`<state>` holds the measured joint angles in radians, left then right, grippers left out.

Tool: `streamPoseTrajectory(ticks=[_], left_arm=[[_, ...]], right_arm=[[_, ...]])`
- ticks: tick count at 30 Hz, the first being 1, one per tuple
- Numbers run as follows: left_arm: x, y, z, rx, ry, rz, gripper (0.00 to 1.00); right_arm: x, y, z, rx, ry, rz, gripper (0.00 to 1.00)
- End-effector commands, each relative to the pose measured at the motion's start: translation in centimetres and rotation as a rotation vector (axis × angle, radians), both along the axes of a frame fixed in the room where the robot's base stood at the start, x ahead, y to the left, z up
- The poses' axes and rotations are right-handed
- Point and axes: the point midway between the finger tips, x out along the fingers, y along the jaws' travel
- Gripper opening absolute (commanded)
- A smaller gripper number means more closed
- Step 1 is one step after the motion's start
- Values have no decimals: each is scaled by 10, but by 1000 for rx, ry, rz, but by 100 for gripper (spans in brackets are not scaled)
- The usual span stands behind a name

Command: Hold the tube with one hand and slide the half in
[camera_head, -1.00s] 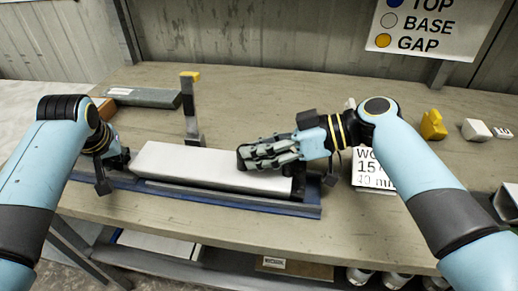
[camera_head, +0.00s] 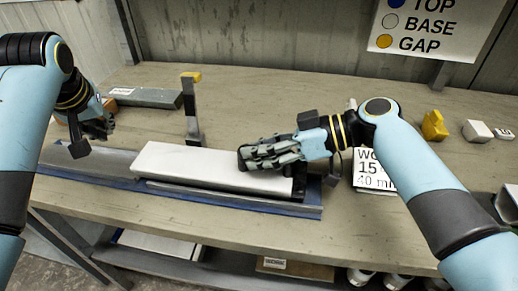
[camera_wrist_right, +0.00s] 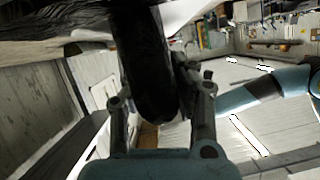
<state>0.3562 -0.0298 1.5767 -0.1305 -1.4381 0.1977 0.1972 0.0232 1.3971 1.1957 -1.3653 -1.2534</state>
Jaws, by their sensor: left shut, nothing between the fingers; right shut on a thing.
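The long white tube (camera_head: 190,163) lies lengthwise along a blue rail (camera_head: 290,207) on the bench. A grey channel-like piece (camera_head: 75,157), probably the half, lies in line beyond the tube's left end; how far it reaches in is hidden. My right gripper (camera_head: 262,156) is shut on the tube near its right end and hides part of it. The right wrist view shows a dark, shadowed body between the fingers (camera_wrist_right: 158,110). My left gripper (camera_head: 103,128) is shut and empty, raised above and behind the grey piece, apart from the tube.
A post with a yellow top (camera_head: 191,108) stands just behind the tube. A grey bar (camera_head: 147,97) lies at the back left. A printed card (camera_head: 368,170) stands right of my right gripper. A yellow block (camera_head: 434,125) and a white block (camera_head: 477,131) sit at the right.

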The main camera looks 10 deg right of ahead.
Motion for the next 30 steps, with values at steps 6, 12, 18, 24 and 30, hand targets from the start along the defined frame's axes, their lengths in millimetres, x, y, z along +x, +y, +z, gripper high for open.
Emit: streamPoseTrajectory(ticks=[6, 12, 18, 24, 30], left_arm=[[0, 0, 1, 0, 1, 0, 0], [0, 0, 1, 0, 0, 0, 0], [0, 0, 1, 0, 0, 0, 0], [0, 0, 1, 0, 0, 0, 0], [0, 0, 1, 0, 0, 0, 0]], right_arm=[[0, 0, 0, 0, 0, 0, 0], [0, 0, 0, -1, 0, 0, 46], [0, 0, 0, 0, 0, 0, 50], [-1, -8, 2, -2, -1, -1, 50], [-10, -43, 16, -6, -1, -1, 50]])
